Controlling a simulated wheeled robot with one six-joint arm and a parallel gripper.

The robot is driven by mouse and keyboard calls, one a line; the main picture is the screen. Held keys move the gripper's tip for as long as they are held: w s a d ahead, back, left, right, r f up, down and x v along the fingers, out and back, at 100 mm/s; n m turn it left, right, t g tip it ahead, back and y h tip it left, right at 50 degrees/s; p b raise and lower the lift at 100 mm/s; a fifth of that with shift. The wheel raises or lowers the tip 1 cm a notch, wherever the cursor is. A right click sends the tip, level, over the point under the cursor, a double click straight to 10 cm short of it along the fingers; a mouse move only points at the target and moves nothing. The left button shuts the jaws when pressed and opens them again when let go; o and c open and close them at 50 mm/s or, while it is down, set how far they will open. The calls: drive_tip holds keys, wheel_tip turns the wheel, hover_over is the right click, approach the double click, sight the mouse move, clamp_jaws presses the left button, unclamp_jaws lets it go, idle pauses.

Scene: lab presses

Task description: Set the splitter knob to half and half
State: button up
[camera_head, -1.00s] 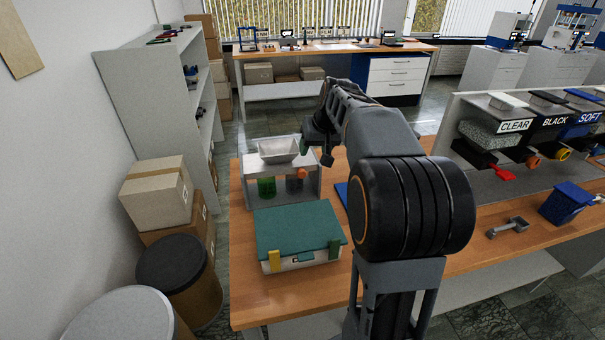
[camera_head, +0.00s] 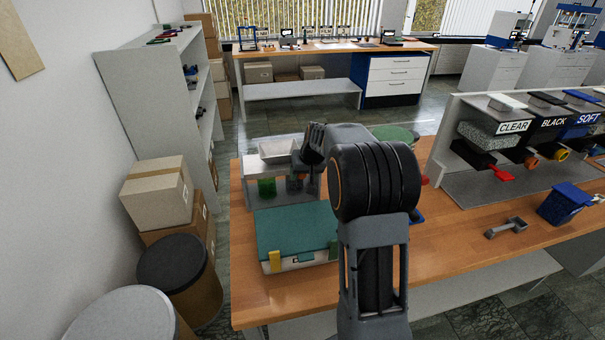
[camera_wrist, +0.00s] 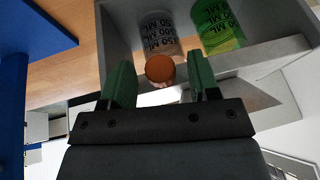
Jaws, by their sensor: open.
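The splitter is a grey stand (camera_head: 252,193) with a pale hopper (camera_head: 277,148) on top, at the left of the wooden bench. Its orange knob (camera_wrist: 160,69) shows in the wrist view but is hidden behind my arm in the head view. My gripper (camera_wrist: 160,78) has green fingers, open, one on each side of the knob. I cannot tell whether they touch it. A clear marked beaker (camera_wrist: 158,32) and a green-filled beaker (camera_wrist: 217,25) stand under the splitter. The knob's setting cannot be read.
A teal-lidded case (camera_head: 297,231) sits in front of the splitter. A round green lid or disc (camera_head: 394,133) is behind my arm. A dispenser rack (camera_head: 483,188), a grey scoop (camera_head: 507,227) and a blue bin (camera_head: 565,203) are to the right.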

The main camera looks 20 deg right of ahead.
drive_tip(key=shift+c, duration=0.5)
clamp_jaws()
